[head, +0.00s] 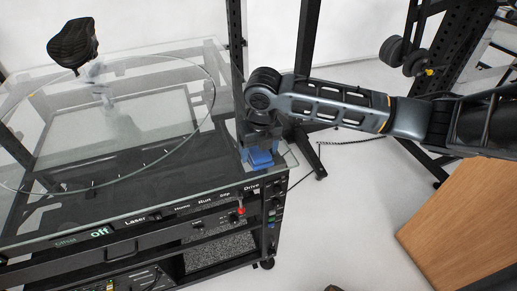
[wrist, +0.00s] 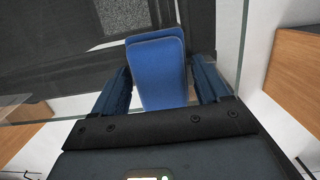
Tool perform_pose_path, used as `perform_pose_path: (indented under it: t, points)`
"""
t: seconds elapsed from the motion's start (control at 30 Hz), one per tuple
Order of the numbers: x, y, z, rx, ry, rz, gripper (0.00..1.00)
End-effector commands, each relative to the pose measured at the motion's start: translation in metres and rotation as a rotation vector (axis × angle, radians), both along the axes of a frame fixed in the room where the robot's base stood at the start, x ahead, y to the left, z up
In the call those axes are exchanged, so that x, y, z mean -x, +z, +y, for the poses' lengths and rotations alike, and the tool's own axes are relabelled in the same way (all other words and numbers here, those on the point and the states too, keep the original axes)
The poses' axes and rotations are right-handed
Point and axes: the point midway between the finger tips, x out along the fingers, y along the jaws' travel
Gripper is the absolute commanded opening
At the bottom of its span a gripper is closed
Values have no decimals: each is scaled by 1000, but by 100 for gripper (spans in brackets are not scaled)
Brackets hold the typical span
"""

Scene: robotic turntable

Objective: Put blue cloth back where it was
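The blue cloth (head: 260,158) is a folded block at the near right corner of the glass-topped turntable table (head: 205,165). It also shows in the wrist view (wrist: 160,72), between the two fingers of my gripper (wrist: 159,75). The fingers stand wide apart, one on each side of the cloth, with narrow gaps visible beside it. In the head view my gripper (head: 260,140) points down over the cloth and hides its upper part. Whether the cloth rests fully on the glass is hard to tell.
A clear round turntable disc (head: 195,130) covers much of the table, with a dark object (head: 73,44) above its far left side. A black upright post (head: 236,60) stands close behind my gripper. A wooden panel (head: 465,225) is at right. The front panel (head: 180,212) carries switches.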

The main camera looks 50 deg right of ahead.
Motion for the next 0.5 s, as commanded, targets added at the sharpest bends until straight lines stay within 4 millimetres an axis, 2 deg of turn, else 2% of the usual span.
perform_pose_path:
  t: [0.03, 0.13, 0.37, 0.5]
  points:
    - [0, 0, 0, 0, 0, 0, 80]
    - [0, 0, 0, 0, 0, 0, 88]
    - [0, 1, 0, 0, 0, 0, 88]
    - [0, 9, 0, 0, 1, -2, 88]
